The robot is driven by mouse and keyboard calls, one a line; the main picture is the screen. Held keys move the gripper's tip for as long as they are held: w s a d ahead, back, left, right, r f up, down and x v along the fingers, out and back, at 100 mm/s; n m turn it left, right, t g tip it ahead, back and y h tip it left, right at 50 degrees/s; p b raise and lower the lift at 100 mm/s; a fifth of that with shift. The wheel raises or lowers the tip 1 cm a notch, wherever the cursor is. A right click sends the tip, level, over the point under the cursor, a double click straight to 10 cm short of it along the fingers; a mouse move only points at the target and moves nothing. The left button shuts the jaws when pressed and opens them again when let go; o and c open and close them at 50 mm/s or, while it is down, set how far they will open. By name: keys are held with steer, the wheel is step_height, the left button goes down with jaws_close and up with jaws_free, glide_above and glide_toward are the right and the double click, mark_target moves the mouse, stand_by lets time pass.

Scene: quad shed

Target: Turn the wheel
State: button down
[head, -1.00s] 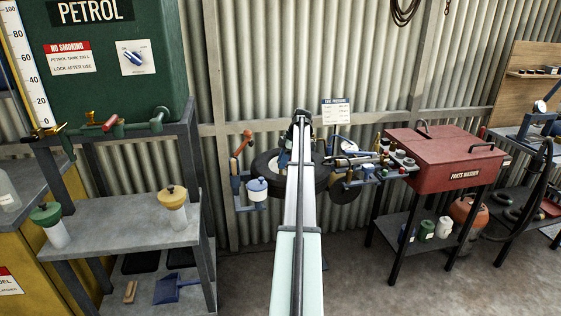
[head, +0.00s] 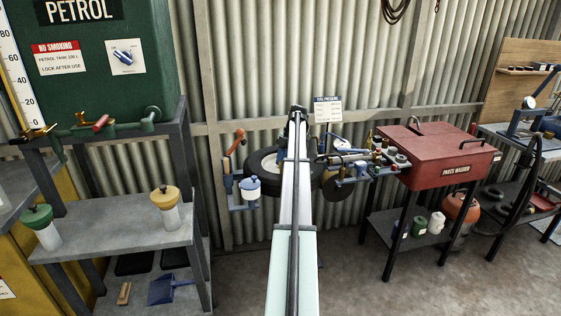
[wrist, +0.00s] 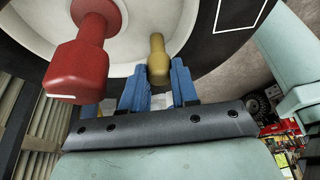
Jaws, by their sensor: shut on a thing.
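The wheel, a dark tyre (head: 256,160) around a pale rim, stands by the wall in the head view, partly hidden behind my arm. In the wrist view its pale rim (wrist: 198,28) and black tyre (wrist: 235,42) fill the top. A yellow-brown knob (wrist: 157,58) stands out in front of the rim. My gripper (wrist: 158,80) has its blue fingers on either side of this knob's lower end, closed on it; the exact contact is partly hidden. A larger red knob (wrist: 78,72) hangs close to the left of the fingers. My gripper is hidden in the head view.
A blue-and-white pot (head: 250,187) and a red-handled tool (head: 235,142) flank the wheel on the left. A bench of small fittings (head: 355,172) and the red parts washer (head: 437,165) stand right. A grey shelf (head: 110,228) is at left. The floor is clear in front.

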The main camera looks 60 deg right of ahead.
steer(key=shift+s+d+n+g, duration=0.3)
steer(key=shift+s+d+n, duration=0.1)
steer(key=shift+n, duration=0.5)
steer(key=shift+s+d+n, duration=0.1)
steer(key=shift+s+n, duration=0.05)
steer(key=shift+n, duration=0.15)
steer(key=c, duration=0.9)
jaws_free()
steer(key=shift+o, duration=0.2)
